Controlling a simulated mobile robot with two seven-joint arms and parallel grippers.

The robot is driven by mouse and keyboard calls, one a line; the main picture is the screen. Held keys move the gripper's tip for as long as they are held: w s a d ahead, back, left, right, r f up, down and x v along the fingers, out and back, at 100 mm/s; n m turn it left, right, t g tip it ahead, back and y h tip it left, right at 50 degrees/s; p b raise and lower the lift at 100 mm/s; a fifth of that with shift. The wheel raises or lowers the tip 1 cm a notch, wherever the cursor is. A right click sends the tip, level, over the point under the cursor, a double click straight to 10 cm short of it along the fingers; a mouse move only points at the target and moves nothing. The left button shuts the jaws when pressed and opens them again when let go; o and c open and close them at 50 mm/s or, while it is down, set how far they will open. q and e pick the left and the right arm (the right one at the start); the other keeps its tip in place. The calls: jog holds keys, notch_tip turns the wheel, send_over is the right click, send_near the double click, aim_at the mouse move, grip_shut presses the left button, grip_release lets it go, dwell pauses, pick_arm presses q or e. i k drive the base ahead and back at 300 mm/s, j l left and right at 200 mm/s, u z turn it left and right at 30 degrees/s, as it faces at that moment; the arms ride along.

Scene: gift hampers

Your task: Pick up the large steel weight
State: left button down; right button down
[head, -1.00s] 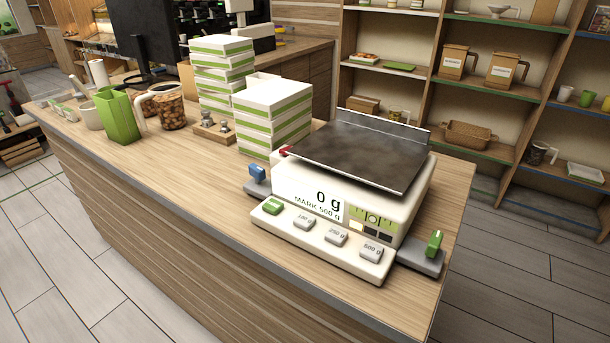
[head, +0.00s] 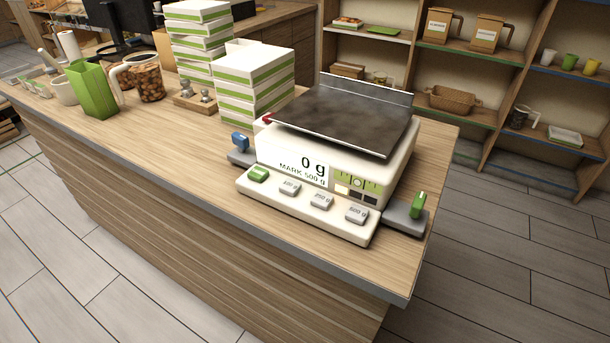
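Small steel weights (head: 206,96) stand in a wooden block (head: 188,105) on the counter, left of the stacked boxes. They are small in the picture, and I cannot tell clearly which one is the large weight. Neither of my grippers is in the head view.
A white scale (head: 310,202) with an empty dark pan (head: 345,118) reads 0 g at the counter's right end. Stacked white-green boxes (head: 252,88) stand right of the block. A jar of nuts (head: 146,82) and a green bag (head: 94,90) stand left. The front counter strip (head: 150,135) is clear.

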aim_at(188, 92)
jog(key=j+z, duration=0.15)
jog(key=z, duration=0.3)
jog(key=i+j+z, duration=0.1)
jog(key=z, duration=0.4)
jog(key=j+z, duration=0.25)
jog(key=z, duration=0.2)
jog(key=j+z, duration=0.2)
jog(key=j, duration=0.2)
jog(key=k+j+z, duration=0.15)
jog(key=j, duration=0.3)
jog(key=k+j+z, duration=0.2)
jog(key=j, duration=0.2)
jog(key=j+z, duration=0.2)
jog(key=j, duration=0.2)
jog(key=k+j+z, duration=0.15)
jog(key=j, duration=0.2)
